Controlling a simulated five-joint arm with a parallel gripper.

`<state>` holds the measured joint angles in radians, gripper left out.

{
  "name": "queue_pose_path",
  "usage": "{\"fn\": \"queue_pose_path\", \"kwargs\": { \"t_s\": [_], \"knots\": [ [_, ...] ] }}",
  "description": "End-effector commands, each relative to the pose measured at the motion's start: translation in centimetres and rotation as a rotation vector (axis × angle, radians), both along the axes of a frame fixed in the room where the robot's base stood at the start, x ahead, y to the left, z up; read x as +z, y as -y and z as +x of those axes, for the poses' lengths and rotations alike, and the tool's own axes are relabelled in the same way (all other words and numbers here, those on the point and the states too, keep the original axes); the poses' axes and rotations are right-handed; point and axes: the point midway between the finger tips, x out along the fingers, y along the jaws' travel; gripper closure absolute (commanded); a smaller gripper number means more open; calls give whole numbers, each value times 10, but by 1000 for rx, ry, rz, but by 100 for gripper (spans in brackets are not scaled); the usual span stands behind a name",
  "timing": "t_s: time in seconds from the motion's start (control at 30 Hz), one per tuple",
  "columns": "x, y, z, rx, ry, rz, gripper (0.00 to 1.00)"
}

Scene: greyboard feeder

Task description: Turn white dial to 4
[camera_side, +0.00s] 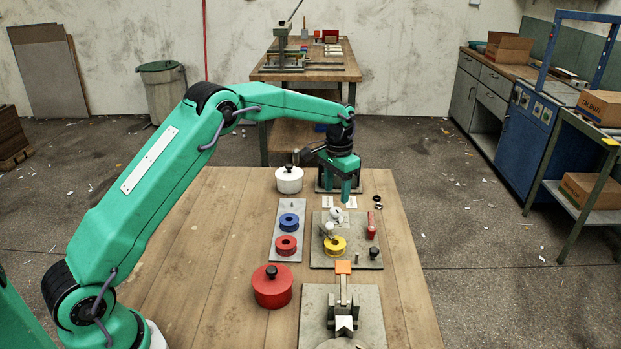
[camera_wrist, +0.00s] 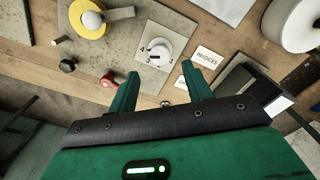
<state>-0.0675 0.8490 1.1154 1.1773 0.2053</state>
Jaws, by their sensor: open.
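The white dial (camera_side: 336,213) is on a grey plate (camera_side: 318,259) on the wooden table. In the wrist view the dial (camera_wrist: 160,46) shows a short dark mark on its lower left, seemingly toward the printed 3. The 4 is printed a little above the 3, at the dial's left. My gripper (camera_side: 350,196) points down behind the dial in the side view. In the wrist view my gripper (camera_wrist: 160,70) has its two green fingers apart and empty, with the tips just below the dial. No contact with the dial is visible.
A yellow ring (camera_side: 334,246) with a white ball, a red handle (camera_side: 371,227) and a black knob (camera_side: 374,253) share the plate. A white pot (camera_side: 289,180) and red pot (camera_side: 272,288) stand nearby. The table's left is clear.

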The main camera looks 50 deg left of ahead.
Motion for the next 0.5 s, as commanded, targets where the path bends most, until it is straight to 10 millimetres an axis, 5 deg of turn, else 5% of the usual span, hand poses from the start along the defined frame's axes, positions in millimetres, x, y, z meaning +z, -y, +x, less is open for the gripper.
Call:
{"fn": "queue_pose_path", "kwargs": {
  "t_s": [0.2,0.5],
  "knots": [
    [19,0,0,0,2,0,50],
    [22,0,0,0,1,0,50]
  ]
}}
